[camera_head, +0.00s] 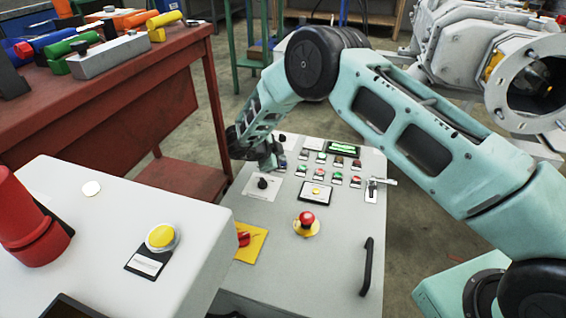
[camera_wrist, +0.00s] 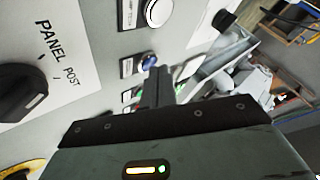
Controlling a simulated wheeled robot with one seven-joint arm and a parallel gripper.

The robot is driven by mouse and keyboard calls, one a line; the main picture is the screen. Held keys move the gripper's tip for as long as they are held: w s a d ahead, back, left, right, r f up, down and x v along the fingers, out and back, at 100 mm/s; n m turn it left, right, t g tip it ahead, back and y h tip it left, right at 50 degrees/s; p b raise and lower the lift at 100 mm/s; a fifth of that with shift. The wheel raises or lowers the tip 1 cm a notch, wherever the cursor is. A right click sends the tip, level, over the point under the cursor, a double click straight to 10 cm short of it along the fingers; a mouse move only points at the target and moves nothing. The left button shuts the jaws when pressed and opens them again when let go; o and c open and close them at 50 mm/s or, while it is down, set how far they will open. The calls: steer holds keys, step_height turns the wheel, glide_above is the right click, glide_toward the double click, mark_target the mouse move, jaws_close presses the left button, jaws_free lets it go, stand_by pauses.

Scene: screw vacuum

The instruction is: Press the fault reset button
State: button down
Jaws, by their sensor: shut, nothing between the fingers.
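The control panel (camera_head: 268,215) is a light grey sloped face with rows of small round buttons. My gripper (camera_head: 274,163) is at the panel's upper left in the head view, over the left end of the button rows. In the wrist view my gripper (camera_wrist: 157,76) is shut and empty, with its fingertips at a small blue button (camera_wrist: 148,60). I cannot tell whether they touch. The label beside the blue button is too small to read, so I cannot confirm which button is the fault reset.
In the wrist view a white button (camera_wrist: 158,12) and a black selector knob (camera_wrist: 22,92) marked "PANEL POST" are nearby. A red mushroom button (camera_head: 307,219), a black handle (camera_head: 367,266) and a lever switch (camera_head: 378,184) stick out of the panel. A red workbench (camera_head: 110,90) stands behind left.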

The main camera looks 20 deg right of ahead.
steer(key=shift+r+p, duration=0.3)
steer(key=shift+r, duration=0.2)
step_height(320, 180, up, 5)
steer(key=p, duration=0.4)
stand_by(0.8)
